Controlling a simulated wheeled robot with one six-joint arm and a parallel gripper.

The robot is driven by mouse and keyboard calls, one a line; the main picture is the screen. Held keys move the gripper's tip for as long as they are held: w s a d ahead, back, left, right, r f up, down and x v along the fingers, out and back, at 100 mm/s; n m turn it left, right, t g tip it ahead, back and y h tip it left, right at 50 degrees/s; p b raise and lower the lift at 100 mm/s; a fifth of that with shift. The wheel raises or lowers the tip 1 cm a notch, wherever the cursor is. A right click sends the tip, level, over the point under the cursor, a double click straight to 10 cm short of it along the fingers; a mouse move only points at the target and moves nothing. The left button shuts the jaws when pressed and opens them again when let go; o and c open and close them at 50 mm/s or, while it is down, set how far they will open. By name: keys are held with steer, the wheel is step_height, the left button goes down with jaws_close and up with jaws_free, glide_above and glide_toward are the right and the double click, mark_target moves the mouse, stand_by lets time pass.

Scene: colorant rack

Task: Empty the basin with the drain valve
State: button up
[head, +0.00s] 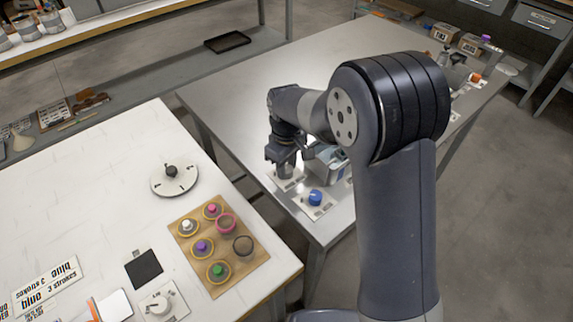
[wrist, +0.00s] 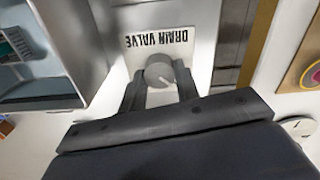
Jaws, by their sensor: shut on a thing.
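The drain valve (wrist: 158,72) is a grey round knob with a white mark, on a white plate lettered DRAIN VALVE (wrist: 162,41). My gripper (wrist: 160,84) is shut on the knob, one finger on each side. The white mark points toward the lower right in the wrist view. In the head view my gripper (head: 283,160) points down at the front edge of the metal table, and the knob is hidden. The basin (head: 328,168) is a grey box just right of my gripper, partly behind my arm. The wrist view shows its open side (wrist: 82,57) at the left; its liquid level cannot be told.
A blue knob (head: 316,196) on a plate stands in front of the basin. A wooden rack (head: 238,275) with several colored caps and a round dial (head: 174,185) are on the white table at left. A gap separates the tables. The metal table's back left is clear.

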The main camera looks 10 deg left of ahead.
steer(key=shift+c, duration=1.2)
steer(key=shift+m, duration=0.4)
steer(key=m, duration=0.3)
steer(key=shift+m+p, duration=0.3)
steer(key=shift+p, duration=0.05)
steer(key=m, duration=0.4)
steer(key=shift+m, duration=0.3)
steer(key=m, duration=0.4)
steer(key=shift+d+p, duration=0.1)
steer(key=shift+p, duration=0.25)
steer(key=shift+m, duration=2.2)
